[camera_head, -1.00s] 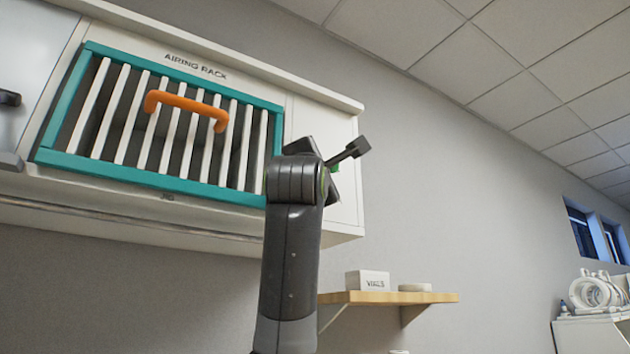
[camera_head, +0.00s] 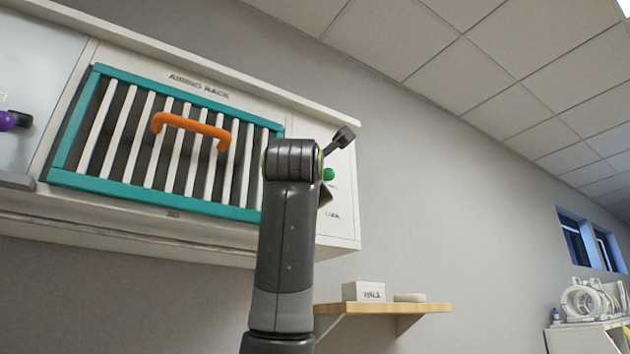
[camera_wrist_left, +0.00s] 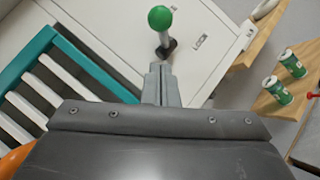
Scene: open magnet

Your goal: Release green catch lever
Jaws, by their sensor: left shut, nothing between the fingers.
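The green catch lever (camera_wrist_left: 160,18) has a round green ball on a pale stem with a dark base, on the white cabinet panel. Its green ball (camera_head: 328,174) also shows in the head view, just right of my arm. My left gripper (camera_wrist_left: 160,70) is shut and empty in the wrist view. Its fingertips appear just below the lever's dark base; I cannot tell whether they touch. In the head view my arm hides the gripper. The teal-framed airing rack door (camera_head: 150,198) with white slats and an orange handle (camera_head: 190,124) looks closed. My right gripper is out of view.
A wooden shelf (camera_head: 430,308) with a white box (camera_head: 363,291) is below right of the cabinet. Green cans (camera_wrist_left: 277,90) stand on wood in the wrist view. A purple knob (camera_head: 7,121) is at the far left.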

